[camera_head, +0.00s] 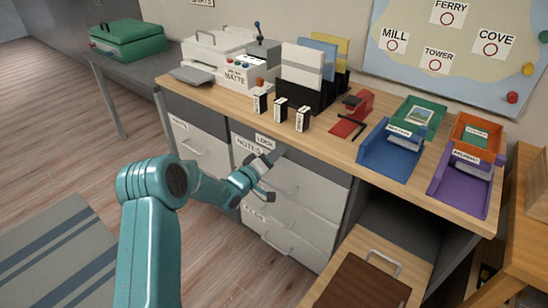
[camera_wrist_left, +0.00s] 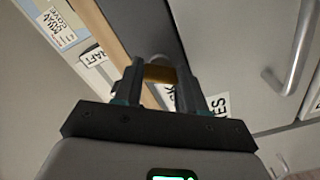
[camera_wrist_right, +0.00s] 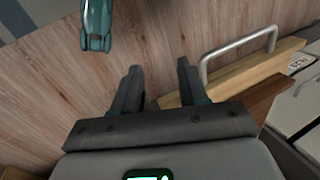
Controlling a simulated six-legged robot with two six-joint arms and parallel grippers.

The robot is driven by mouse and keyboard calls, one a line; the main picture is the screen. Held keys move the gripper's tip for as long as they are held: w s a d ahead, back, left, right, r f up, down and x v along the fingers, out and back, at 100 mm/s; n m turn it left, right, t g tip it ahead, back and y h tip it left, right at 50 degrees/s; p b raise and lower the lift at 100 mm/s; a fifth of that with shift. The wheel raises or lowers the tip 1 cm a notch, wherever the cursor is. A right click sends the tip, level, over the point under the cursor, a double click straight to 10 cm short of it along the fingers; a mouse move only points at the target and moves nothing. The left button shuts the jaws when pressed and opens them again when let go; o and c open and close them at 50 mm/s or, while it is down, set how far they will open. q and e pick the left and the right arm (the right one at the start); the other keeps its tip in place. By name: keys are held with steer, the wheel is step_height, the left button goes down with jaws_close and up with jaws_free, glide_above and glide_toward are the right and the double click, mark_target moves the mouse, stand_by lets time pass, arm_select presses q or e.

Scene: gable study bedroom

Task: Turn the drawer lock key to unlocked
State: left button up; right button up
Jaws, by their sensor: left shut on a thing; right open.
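My left gripper (camera_head: 268,162) is at the top drawer of the desk, just below the LOCK label (camera_head: 264,141). In the left wrist view, my left gripper (camera_wrist_left: 160,75) is shut on a small brass-coloured key (camera_wrist_left: 159,73) held between its fingertips. The key's angle and the lock face behind it are hidden by the fingers. The grey NOTES drawer (camera_head: 310,188) looks closed. My right gripper (camera_wrist_right: 159,80) is open and empty above the wooden floor in the right wrist view; it does not show in the head view.
The desk top (camera_head: 225,98) holds a printer (camera_head: 212,50), a red stapler-like tool (camera_head: 351,113), a blue tray (camera_head: 392,155) and a purple tray (camera_head: 460,185).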

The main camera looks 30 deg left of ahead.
arm_select(q)
steer(key=n, duration=0.6)
steer(key=shift+n, duration=0.3)
steer(key=shift+f, duration=0.1)
stand_by(0.4)
steer(key=o, duration=1.1)
steer(key=shift+c, duration=0.2)
steer(key=shift+s+p, duration=0.1)
steer(key=shift+p, duration=0.2)
steer(key=s+a+p, duration=0.1)
steer(key=s, duration=1.5)
steer(key=shift+a+p, duration=0.15)
steer(key=shift+p, duration=0.15)
